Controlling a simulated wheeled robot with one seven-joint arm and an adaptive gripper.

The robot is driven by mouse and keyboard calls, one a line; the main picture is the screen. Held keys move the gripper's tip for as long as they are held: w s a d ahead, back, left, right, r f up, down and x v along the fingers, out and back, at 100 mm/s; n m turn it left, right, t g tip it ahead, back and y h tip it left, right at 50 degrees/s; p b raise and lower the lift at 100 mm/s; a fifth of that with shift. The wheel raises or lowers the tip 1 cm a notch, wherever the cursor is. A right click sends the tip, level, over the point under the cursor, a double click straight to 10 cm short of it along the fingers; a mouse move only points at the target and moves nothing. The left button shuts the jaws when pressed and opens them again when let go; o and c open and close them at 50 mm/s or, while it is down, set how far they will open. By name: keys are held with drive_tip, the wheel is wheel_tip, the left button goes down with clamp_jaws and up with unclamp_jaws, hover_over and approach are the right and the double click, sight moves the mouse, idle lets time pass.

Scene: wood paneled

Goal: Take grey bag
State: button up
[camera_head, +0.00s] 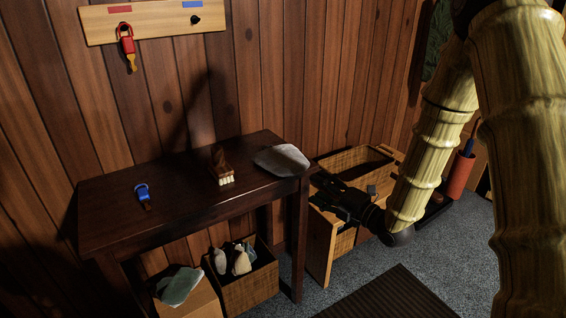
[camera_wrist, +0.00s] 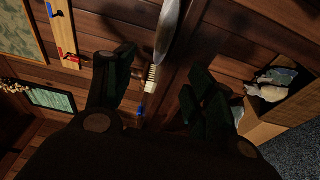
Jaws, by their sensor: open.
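A flat, rounded grey thing (camera_head: 282,159), which looks like the grey bag, lies on the right end of the dark wooden table (camera_head: 110,203). In the wrist view the grey bag (camera_wrist: 167,35) shows nearly edge-on, at the top, beyond the gap between the fingers. My gripper (camera_head: 322,190) is to the right of the table, slightly beyond its right edge and apart from the bag. In the wrist view my gripper (camera_wrist: 158,75) has its two dark fingers spread, with nothing held between them.
A brush (camera_head: 221,168) and a blue-tagged key (camera_head: 143,194) lie on the table. A key rack (camera_head: 160,22) with a red-tagged key (camera_head: 126,45) hangs above. Boxes with cloth items (camera_head: 238,262) stand below. A wicker-topped cabinet (camera_head: 350,162) stands close by my gripper.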

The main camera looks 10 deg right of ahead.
sight(297, 175)
drive_tip(key=shift+w+d+x, duration=0.1)
drive_tip(key=shift+d+x, duration=0.05)
drive_tip(key=shift+x, duration=2)
drive_tip(key=shift+w+d+x, duration=0.1)
drive_tip(key=shift+d+x, duration=0.1)
drive_tip(key=shift+x, duration=1.95)
drive_tip(key=shift+f, duration=0.1)
drive_tip(key=c, duration=1.1)
